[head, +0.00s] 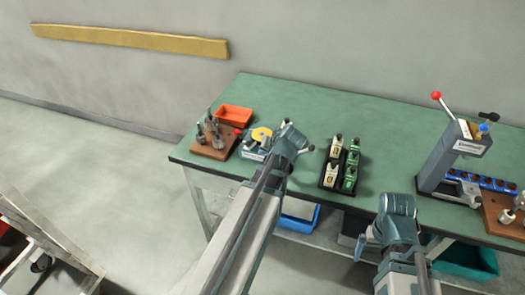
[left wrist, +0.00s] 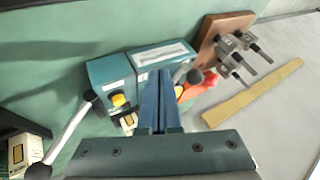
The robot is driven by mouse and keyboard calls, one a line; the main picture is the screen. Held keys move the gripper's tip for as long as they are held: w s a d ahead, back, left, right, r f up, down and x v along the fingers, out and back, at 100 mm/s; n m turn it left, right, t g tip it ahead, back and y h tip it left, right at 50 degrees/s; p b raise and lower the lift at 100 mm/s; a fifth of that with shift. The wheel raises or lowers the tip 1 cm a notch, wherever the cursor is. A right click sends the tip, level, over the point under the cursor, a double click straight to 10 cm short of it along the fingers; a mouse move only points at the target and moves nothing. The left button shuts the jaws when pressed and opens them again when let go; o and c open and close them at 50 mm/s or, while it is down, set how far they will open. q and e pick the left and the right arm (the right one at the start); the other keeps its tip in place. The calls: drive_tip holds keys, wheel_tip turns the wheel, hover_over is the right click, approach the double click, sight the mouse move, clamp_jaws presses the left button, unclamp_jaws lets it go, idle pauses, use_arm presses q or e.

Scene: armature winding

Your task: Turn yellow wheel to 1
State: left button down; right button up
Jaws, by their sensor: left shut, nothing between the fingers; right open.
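The yellow wheel (head: 262,134) sits on a small blue-grey winding device (head: 253,154) at the left end of the green table. My left gripper (head: 285,124) is just right of the wheel in the head view. In the left wrist view its fingers (left wrist: 160,98) are shut, with nothing between them, in front of the teal device (left wrist: 110,76). A sliver of yellow (left wrist: 179,92) shows beside the fingers; most of the wheel is hidden there. A number on the wheel cannot be read. My right gripper (head: 365,246) is low at the table's front edge, open.
A wooden block with metal pegs (head: 212,142) and an orange bin (head: 234,116) stand left of and behind the device. A black tray with green and white parts (head: 331,180) is to the right. A lever press (head: 452,155) stands further right. The table's back middle is clear.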

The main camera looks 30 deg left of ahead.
use_arm(q)
drive_tip(key=p+v, duration=0.7)
drive_tip(key=v, duration=0.3)
drive_tip(key=shift+s+p, duration=0.4)
use_arm(e)
wheel_tip(320, 180, up, 8)
drive_tip(key=shift+d+f, duration=0.2)
use_arm(q)
drive_tip(key=s+d+f+m+g+h, duration=0.1)
drive_tip(key=s+d+m+h, duration=0.1)
drive_tip(key=d, duration=0.7)
drive_tip(key=s+d+f+m+g+h, duration=0.1)
drive_tip(key=s+d+f+m+h, duration=0.1)
drive_tip(key=d, duration=0.7)
drive_tip(key=s+d+f+m+g+h, duration=0.1)
drive_tip(key=s+d+f+m+h, duration=0.1)
drive_tip(key=s+d, duration=0.4)
drive_tip(key=d+m, duration=0.1)
drive_tip(key=d, duration=0.2)
drive_tip(key=shift+d+m+g, duration=0.25)
drive_tip(key=shift+m+g, duration=0.15)
use_arm(e)
drive_tip(key=shift+c, duration=0.3)
